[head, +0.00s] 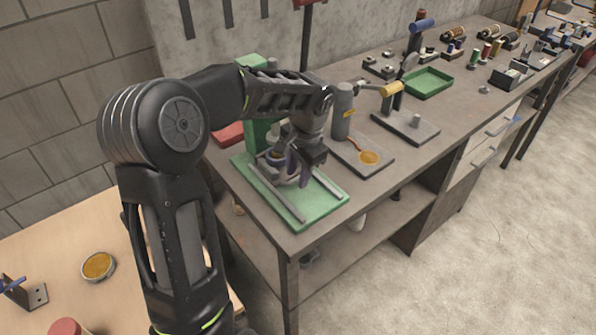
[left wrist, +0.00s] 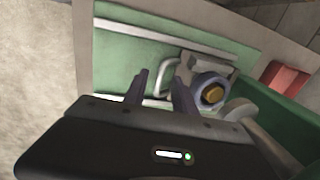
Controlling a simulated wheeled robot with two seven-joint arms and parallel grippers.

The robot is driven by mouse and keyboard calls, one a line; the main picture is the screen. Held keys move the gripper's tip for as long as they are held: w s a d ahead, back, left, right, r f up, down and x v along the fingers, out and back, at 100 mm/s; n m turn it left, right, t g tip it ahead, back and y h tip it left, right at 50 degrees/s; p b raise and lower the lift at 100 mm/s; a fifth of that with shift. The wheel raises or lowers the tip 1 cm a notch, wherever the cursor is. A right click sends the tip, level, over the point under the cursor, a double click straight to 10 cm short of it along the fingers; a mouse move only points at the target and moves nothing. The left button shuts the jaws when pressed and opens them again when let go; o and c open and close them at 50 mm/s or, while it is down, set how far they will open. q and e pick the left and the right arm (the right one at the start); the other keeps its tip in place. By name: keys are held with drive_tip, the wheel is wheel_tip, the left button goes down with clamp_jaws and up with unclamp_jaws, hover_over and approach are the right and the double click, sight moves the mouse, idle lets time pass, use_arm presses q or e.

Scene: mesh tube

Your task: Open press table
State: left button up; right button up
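The green press (head: 262,130) stands on the workbench, with a green base plate (head: 330,196) and two grey rails in front. The press table, a grey carriage (left wrist: 222,67) with a round holder and a brass-coloured centre, sits at the press end of the rails in the left wrist view. A pale bent handle (left wrist: 168,70) sticks out of it. My left gripper (head: 300,172) is low over the base plate. In the left wrist view its fingers (left wrist: 160,88) are apart, with the handle just beyond and between their tips; contact is unclear. In the head view my gripper hides most of the carriage.
A grey stand with a brass disc (head: 369,158) and a yellow-handled lever press (head: 405,122) stand right of the green press. A green tray (head: 428,83) lies farther back. The bench's front right is clear.

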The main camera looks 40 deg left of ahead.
use_arm(q)
drive_tip(key=shift+c, duration=0.3)
clamp_jaws()
idle(1.0)
